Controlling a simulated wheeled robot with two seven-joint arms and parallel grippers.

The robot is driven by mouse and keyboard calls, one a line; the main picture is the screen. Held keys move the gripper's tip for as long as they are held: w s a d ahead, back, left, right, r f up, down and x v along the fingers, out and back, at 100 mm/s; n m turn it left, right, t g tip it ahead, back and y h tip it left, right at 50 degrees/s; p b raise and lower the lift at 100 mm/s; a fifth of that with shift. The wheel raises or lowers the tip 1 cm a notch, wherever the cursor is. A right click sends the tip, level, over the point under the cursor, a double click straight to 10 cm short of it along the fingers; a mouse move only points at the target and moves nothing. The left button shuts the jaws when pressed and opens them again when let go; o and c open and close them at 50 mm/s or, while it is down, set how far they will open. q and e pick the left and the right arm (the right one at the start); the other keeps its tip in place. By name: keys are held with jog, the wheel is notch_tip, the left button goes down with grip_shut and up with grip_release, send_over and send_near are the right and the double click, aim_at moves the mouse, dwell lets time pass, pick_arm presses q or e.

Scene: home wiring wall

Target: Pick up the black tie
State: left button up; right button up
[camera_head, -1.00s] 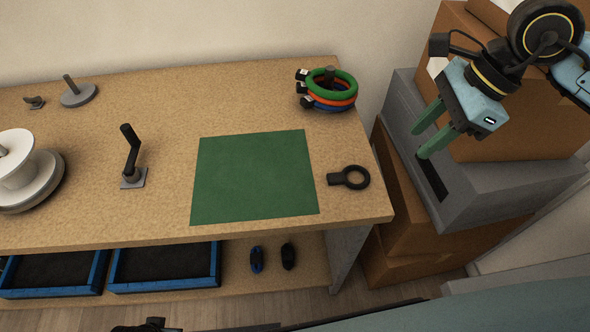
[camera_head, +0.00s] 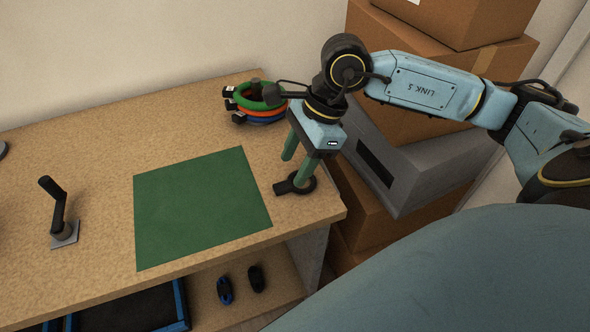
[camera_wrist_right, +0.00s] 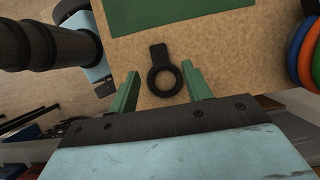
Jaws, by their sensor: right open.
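The black tie (camera_head: 283,188), a ring with a flat tab, lies on the wooden table just right of the green mat. My right gripper (camera_head: 296,170) is open and empty above it, fingers pointing down and partly covering the ring in the head view. In the right wrist view the tie (camera_wrist_right: 158,54) shows whole, its ring between the two green fingers of the right gripper (camera_wrist_right: 160,72) and its tab pointing toward the mat. I cannot tell the exact height of the fingertips above the tie. My left gripper is not in view.
Green, orange and blue rings (camera_head: 262,110) are stacked on a holder at the back right. A green mat (camera_head: 200,208) lies mid-table. A black lever (camera_head: 55,208) stands at left. Boxes (camera_head: 420,115) stand beyond the right edge. Blue and black bundles (camera_head: 257,279) lie on the lower shelf.

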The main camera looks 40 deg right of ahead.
aim_at(284, 185)
jog(key=b+x, duration=0.1)
jog(key=x, duration=0.3)
jog(key=shift+a+f, duration=0.15)
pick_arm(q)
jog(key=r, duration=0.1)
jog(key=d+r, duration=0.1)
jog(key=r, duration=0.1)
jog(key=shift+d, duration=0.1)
pick_arm(e)
grip_shut()
